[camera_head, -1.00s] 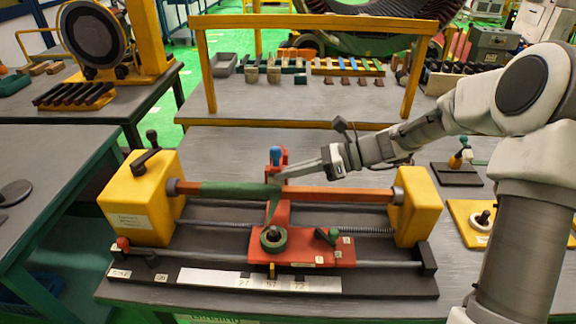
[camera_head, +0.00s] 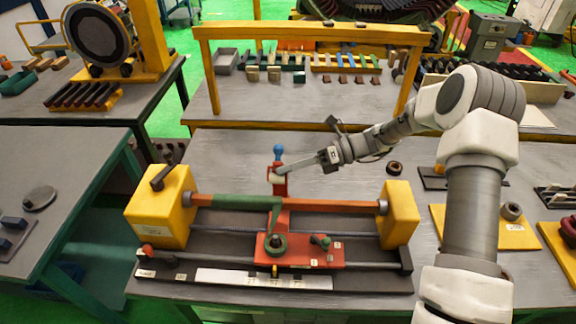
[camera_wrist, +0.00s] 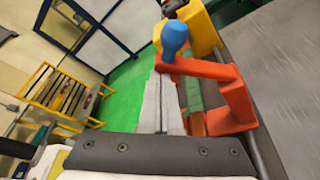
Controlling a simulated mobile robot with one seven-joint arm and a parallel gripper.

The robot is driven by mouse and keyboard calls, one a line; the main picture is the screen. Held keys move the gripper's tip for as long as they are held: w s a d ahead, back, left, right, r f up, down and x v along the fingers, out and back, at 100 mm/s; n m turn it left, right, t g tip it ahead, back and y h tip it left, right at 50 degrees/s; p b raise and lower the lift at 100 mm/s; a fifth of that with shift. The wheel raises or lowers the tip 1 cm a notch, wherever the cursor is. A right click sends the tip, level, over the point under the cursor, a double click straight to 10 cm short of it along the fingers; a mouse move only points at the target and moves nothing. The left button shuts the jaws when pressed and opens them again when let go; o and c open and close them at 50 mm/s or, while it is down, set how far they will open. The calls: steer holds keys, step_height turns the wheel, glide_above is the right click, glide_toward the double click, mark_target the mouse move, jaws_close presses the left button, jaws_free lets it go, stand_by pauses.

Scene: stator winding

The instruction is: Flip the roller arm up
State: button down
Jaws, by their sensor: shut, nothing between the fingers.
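The red roller arm (camera_head: 279,188) with its blue knob (camera_head: 278,150) stands behind the long bar (camera_head: 325,205) of the winding fixture, the knob at its top. In the wrist view the roller arm (camera_wrist: 234,105) shows as a red bracket, with the blue knob (camera_wrist: 174,37) at its left end. My gripper (camera_head: 277,177) reaches in from the right, its fingertips at the roller arm below the knob. In the wrist view the closed fingers (camera_wrist: 157,82) point up beside the bracket, under its knob end. I cannot tell whether they touch it.
Yellow end blocks (camera_head: 160,207) and (camera_head: 400,213) hold the bar at each side. A red carriage (camera_head: 300,252) sits in front of the bar. A yellow frame (camera_head: 310,34) stands at the back. The grey table behind the fixture is mostly clear.

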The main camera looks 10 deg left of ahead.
steer(key=shift+w+r+p, duration=0.55)
steer(key=shift+w+r, duration=0.1)
steer(key=shift+w, duration=0.05)
steer(key=shift+w+a+r, duration=0.1)
steer(key=shift+w+r, duration=0.05)
steer(key=shift+w, duration=0.1)
steer(key=b+v, duration=0.3)
steer(key=v, duration=1.4)
steer(key=shift+d, duration=0.25)
